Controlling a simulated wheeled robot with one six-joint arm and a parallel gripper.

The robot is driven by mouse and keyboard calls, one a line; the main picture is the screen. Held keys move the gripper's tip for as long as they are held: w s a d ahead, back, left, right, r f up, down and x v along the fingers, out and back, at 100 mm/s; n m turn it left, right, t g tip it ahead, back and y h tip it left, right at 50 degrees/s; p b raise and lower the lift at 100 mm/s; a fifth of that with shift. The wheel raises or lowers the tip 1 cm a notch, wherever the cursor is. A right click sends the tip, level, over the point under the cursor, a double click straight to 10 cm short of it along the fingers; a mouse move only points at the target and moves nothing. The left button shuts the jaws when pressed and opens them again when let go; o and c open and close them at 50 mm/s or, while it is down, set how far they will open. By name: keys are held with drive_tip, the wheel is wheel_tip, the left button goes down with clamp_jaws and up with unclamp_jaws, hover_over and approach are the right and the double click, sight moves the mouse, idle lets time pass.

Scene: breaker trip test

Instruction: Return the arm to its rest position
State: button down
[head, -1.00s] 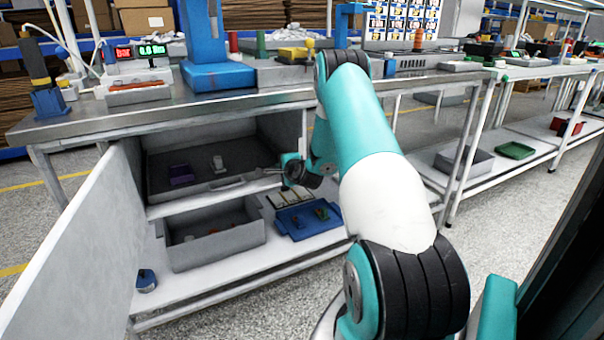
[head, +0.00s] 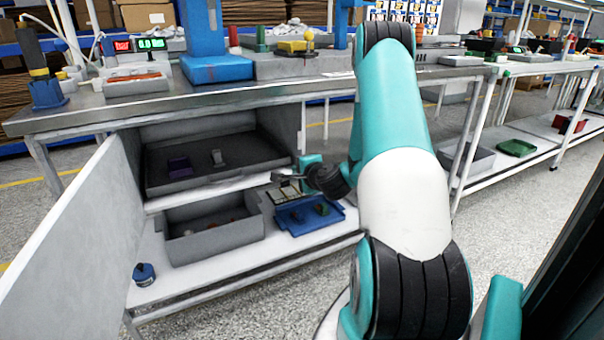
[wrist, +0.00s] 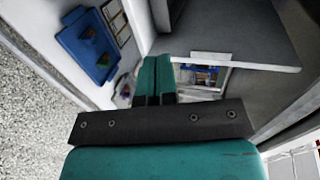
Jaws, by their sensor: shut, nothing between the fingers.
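My gripper (head: 285,177) is at the end of my teal and white arm, in front of the open cabinet under the bench. In the wrist view its two teal fingers (wrist: 155,80) lie together, shut, with nothing seen between them. In the head view the gripper is above and left of the blue tray (head: 335,215) and right of the upper drawer tray; contact with anything is not visible. The arm reaches forward and left from the right of the head view. The elbow is raised beside the bench top.
The dark upper tray (head: 240,163) holds a purple block and a grey piece. A grey bin (head: 215,240) stands on the lower shelf. The open cabinet door (head: 75,235) is at left. The bench edge (head: 250,97) runs above. The floor (head: 520,235) at right is clear.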

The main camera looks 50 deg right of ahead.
drive_tip(key=w+a+r+n+g+y, duration=0.1)
drive_tip(key=a+r+n+y, duration=0.3)
drive_tip(key=a, duration=0.7)
drive_tip(key=w+a+r+n+g+y, duration=0.15)
drive_tip(key=a+n+y, duration=0.25)
drive_tip(key=a+n, duration=0.45)
drive_tip(key=w+a+r+n+g+y, duration=0.1)
drive_tip(key=a+r+n+y, duration=0.3)
drive_tip(key=a, duration=0.8)
drive_tip(key=s+a+r+n+g+y, duration=0.1)
drive_tip(key=s+a+r+n+g, duration=0.2)
drive_tip(key=s+a+n+g, duration=0.65)
drive_tip(key=s+a+r+n+h, duration=0.1)
drive_tip(key=s+a+n, duration=0.15)
drive_tip(key=s, duration=0.45)
drive_tip(key=s+a+r+n+h, duration=0.1)
drive_tip(key=s+a+n, duration=0.15)
drive_tip(key=s, duration=0.55)
wheel_tip(320, 180, up, 32)
drive_tip(key=p, duration=3.2)
drive_tip(key=shift+r+m+p, duration=0.25)
drive_tip(key=shift+m+p, duration=0.15)
drive_tip(key=shift+s+a, duration=0.1)
